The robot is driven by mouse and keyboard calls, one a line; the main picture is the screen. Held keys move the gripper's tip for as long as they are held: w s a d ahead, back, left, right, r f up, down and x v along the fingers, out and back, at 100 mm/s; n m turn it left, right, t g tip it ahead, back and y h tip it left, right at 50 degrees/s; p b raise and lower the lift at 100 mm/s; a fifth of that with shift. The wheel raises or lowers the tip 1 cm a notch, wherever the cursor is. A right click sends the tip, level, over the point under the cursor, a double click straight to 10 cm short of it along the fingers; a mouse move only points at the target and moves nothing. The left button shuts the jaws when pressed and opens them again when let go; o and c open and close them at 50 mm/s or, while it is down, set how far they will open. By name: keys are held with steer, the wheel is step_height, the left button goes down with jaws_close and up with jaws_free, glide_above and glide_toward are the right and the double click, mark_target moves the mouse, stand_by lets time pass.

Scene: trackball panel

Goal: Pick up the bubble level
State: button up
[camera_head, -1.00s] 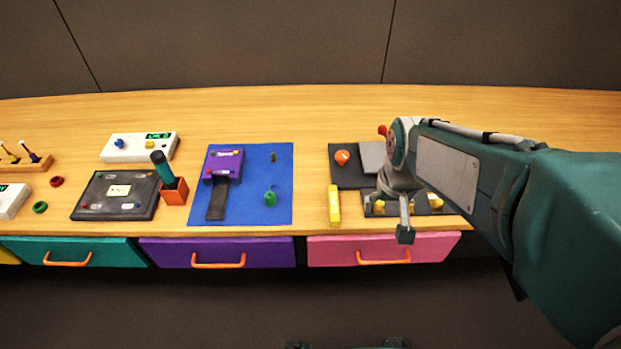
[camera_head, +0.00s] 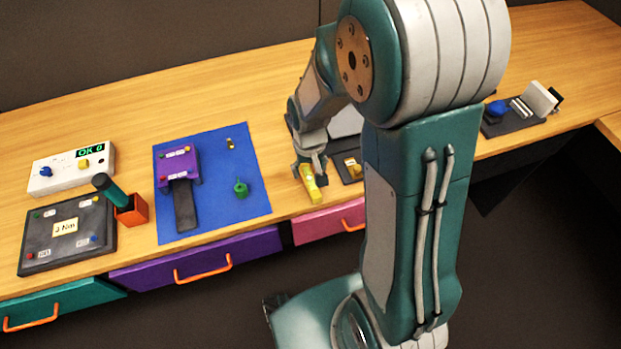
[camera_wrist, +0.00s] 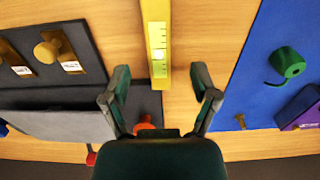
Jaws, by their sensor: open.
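The bubble level is a yellow bar (camera_head: 310,184) lying on the wooden table between the blue mat and a dark panel. In the wrist view the yellow level (camera_wrist: 157,40) runs from the top edge down toward the gap between my fingers, with a pale vial and marks on its face. My gripper (camera_wrist: 161,85) is open, with one finger on each side of the level's near end and nothing held. In the head view my gripper (camera_head: 308,162) is over the far end of the level; its fingers are partly hidden there.
A blue mat (camera_head: 220,205) with a purple device (camera_head: 178,166) and a green item (camera_head: 240,188) lies left of the level. A dark panel (camera_wrist: 60,45) with brass-coloured parts lies on the other side. The pink drawer (camera_head: 320,222) is below the table's front edge.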

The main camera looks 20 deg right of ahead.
mark_target(309, 180)
step_height(309, 180, down, 5)
steer(key=shift+a+r, duration=0.15)
steer(key=shift+d+f, duration=0.25)
steer(key=shift+d, duration=0.15)
steer(key=shift+a, duration=0.2)
jaws_close()
steer(key=shift+a, duration=0.15)
